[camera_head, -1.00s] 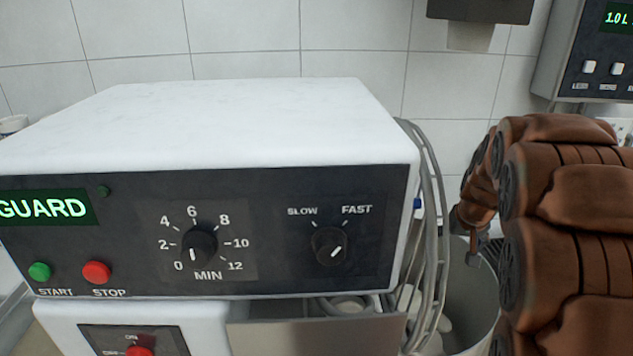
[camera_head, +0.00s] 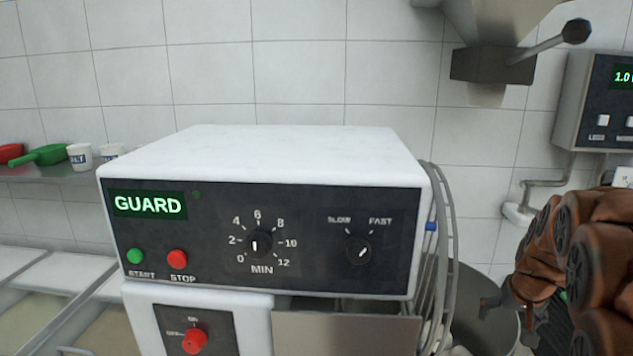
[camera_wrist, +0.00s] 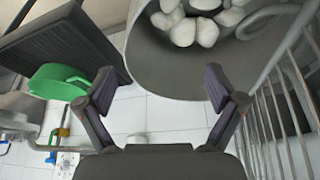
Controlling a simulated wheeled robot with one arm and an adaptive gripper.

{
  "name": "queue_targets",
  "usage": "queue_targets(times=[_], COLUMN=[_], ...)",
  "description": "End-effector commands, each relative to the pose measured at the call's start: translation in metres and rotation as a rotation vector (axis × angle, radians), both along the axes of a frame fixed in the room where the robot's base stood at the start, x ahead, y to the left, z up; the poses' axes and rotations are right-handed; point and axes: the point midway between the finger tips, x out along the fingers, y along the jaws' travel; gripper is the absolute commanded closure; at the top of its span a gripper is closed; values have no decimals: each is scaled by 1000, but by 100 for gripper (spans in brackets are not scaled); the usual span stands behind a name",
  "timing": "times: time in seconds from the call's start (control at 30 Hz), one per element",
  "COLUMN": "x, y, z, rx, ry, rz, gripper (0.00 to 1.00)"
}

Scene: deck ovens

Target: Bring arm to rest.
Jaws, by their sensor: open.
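My gripper (camera_wrist: 160,90) is open in the wrist view, with its two dark fingertips wide apart and nothing between them. In the head view my gripper (camera_head: 503,300) is at the lower right, right of the mixer's control box and in front of a metal bowl (camera_head: 478,325). My folded brown arm is at the right edge. In the wrist view the bowl (camera_wrist: 150,60) lies beyond the fingertips, with several pale dough-like lumps (camera_wrist: 195,28) inside.
The white-topped control box (camera_head: 270,150) shows GUARD on its display (camera_head: 148,204). Wire guard bars (camera_head: 440,250) stand at its right side. A shelf (camera_head: 50,172) at left holds scoops and white cups. A grey metered unit (camera_head: 590,110) hangs on the right wall.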

Motion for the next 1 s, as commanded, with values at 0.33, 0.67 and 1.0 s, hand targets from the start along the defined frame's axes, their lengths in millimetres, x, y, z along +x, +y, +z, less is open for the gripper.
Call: queue_targets(times=[0.33,0.67,1.0], x=[-27,-97,-223], y=[53,124,198], z=[14,35,53], rx=[31,80,111], ry=[56,173,372], rz=[58,136,257], gripper=[7,7,7])
